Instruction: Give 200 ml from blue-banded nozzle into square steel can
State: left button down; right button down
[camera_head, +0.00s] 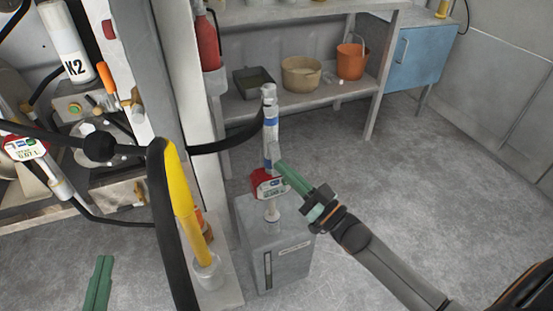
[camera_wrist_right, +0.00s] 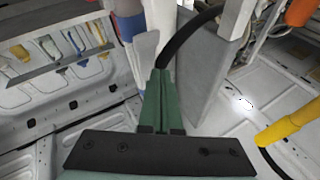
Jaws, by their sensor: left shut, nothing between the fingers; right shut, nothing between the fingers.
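The blue-banded nozzle (camera_head: 270,125) stands nearly upright, with a red metering body (camera_head: 268,184) whose small display is too small to read. Its lower tip (camera_head: 272,212) points down at the top of the square steel can (camera_head: 280,252); I cannot tell how deep it sits in the opening. My right gripper (camera_head: 279,166) is shut and empty, its green fingertips beside the nozzle's handle, just above the red body. In the right wrist view, the shut fingers (camera_wrist_right: 159,75) lie close to a grey lever (camera_wrist_right: 145,55) and the blue band (camera_wrist_right: 129,27); contact is unclear. My left gripper (camera_head: 103,260) is shut and empty, low at left.
A black hose runs from the nozzle to the left, past a grey post. A yellow-handled nozzle (camera_head: 183,205) stands in a holder, and another metered nozzle (camera_head: 24,148) is at far left. A shelf behind holds an orange bucket (camera_head: 352,61). Floor at right is clear.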

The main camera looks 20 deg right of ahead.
jog(key=shift+w+f, duration=0.15)
jog(key=shift+w, duration=0.3)
jog(key=shift+w+d+f+b, duration=0.1)
jog(key=shift+w+f+b, duration=0.1)
jog(key=shift+w+b, duration=0.3)
dwell(0.9)
dwell(0.3)
jog(key=shift+s+r+p, duration=0.2)
jog(key=shift+s+p, duration=0.3)
jog(key=shift+p, duration=0.05)
jog(key=shift+s+r+p, duration=0.2)
jog(key=shift+s+p, duration=0.25)
jog(key=shift+p, duration=0.05)
